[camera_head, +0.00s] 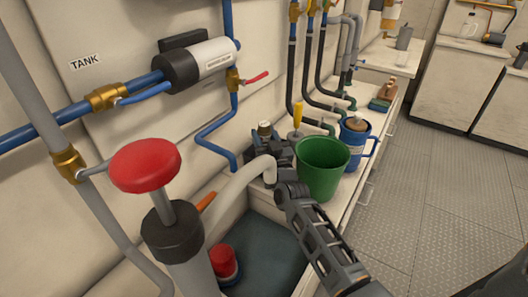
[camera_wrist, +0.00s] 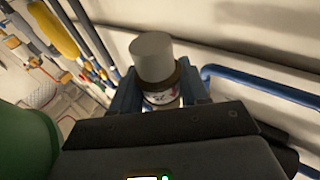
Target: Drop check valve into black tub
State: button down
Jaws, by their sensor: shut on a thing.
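My gripper (camera_head: 266,140) is shut on a small upright cylinder, which I take to be the check valve (camera_head: 264,127). In the wrist view the check valve (camera_wrist: 153,58) has a pale top, a brass-brown band and a white body with red and dark print. The fingers (camera_wrist: 160,92) press it from both sides and hide part of its body. It is held above the back of the counter, left of the green bucket. I cannot make out a black tub for certain; a dark blue-grey recess (camera_head: 270,250) lies in the counter in front.
The green bucket (camera_head: 322,168) stands close right of my gripper, with a blue mug (camera_head: 357,142) beyond it. A yellow-handled tool (camera_head: 298,117) stands behind. A red-knobbed pump (camera_head: 146,165) and a pale curved pipe (camera_head: 238,190) crowd the left. Blue wall pipes (camera_head: 215,130) run close behind.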

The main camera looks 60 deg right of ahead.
jog(key=shift+f+b, duration=0.45)
jog(key=shift+f, duration=1.7)
jog(key=shift+f+b, duration=0.45)
jog(key=shift+f, duration=0.05)
jog(key=c, duration=0.6)
grip_release()
jog(key=shift+o, duration=0.2)
jog(key=shift+r, duration=0.15)
